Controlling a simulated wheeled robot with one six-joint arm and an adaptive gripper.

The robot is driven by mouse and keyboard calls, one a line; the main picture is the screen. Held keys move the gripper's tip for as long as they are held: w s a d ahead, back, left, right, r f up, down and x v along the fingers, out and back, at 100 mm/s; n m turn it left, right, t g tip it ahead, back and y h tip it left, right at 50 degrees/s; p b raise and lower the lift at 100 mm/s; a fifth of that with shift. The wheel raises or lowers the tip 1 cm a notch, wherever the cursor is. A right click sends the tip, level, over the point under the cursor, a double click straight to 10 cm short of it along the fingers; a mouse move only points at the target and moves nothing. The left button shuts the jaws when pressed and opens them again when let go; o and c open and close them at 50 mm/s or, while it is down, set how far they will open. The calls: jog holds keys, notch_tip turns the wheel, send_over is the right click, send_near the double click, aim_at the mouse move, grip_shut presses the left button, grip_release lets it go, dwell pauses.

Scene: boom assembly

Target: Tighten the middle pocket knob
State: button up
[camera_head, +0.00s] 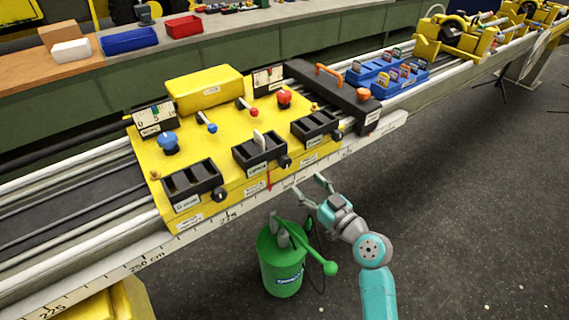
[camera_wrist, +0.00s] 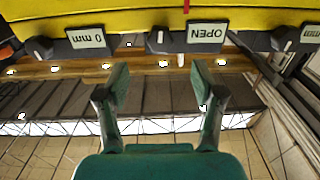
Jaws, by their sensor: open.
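The yellow fixture (camera_head: 225,135) carries three black pockets along its front side. The middle pocket (camera_head: 242,152) has a pale upright piece (camera_head: 258,138) in it and a black knob (camera_head: 285,161) at its right front. In the wrist view a dark knob with a pale mark (camera_wrist: 158,40) lies ahead, between the lines of my fingers; it appears to be the middle one. My gripper (camera_head: 309,183) is open and empty, a little in front of and below that knob, and not touching it. The gripper also shows in the wrist view (camera_wrist: 160,78).
The left pocket knob (camera_head: 219,194) and right pocket knob (camera_head: 337,135) sit on either side. A scaled rail (camera_head: 240,212) runs below the fixture. A green canister (camera_head: 282,268) stands on the floor left of my arm. Open floor (camera_head: 470,220) lies to the right.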

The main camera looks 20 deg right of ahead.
aim_at(287, 165)
jog(key=x, duration=0.9)
jog(key=shift+w, duration=0.2)
jog(key=c, duration=1.1)
